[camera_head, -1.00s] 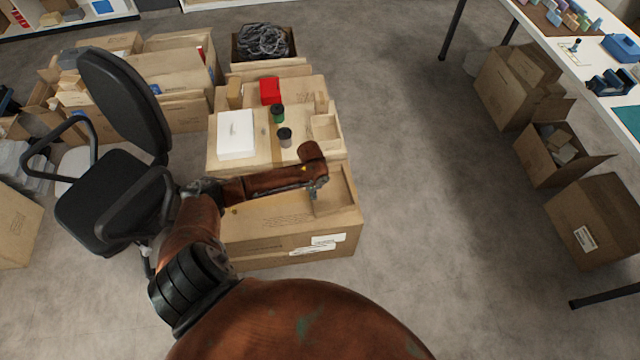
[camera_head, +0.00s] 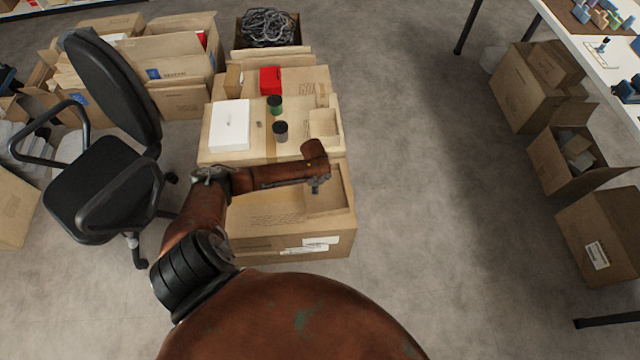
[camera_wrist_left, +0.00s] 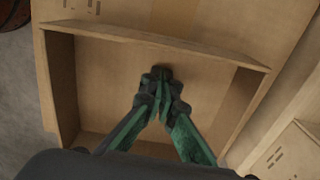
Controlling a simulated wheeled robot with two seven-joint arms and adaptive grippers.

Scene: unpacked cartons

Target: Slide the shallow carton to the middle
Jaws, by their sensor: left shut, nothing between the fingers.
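The shallow carton (camera_head: 335,202) is an open, low-walled brown box on the right part of the nearest large carton's top (camera_head: 265,212). My left gripper (camera_head: 317,188) hangs over it, partly hidden by my own wrist. In the left wrist view my left gripper (camera_wrist_left: 161,72) points down into the shallow carton (camera_wrist_left: 105,88), its green fingers together and empty. The fingertips show close to the upper wall; I cannot tell whether they touch it. My right gripper is not in view.
Behind, another large carton bears a white box (camera_head: 230,125), a green-lidded cup (camera_head: 275,105), a dark-lidded cup (camera_head: 281,131) and a red box (camera_head: 270,80). An office chair (camera_head: 105,190) stands left. Floor (camera_head: 420,200) to the right is clear, up to more cartons.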

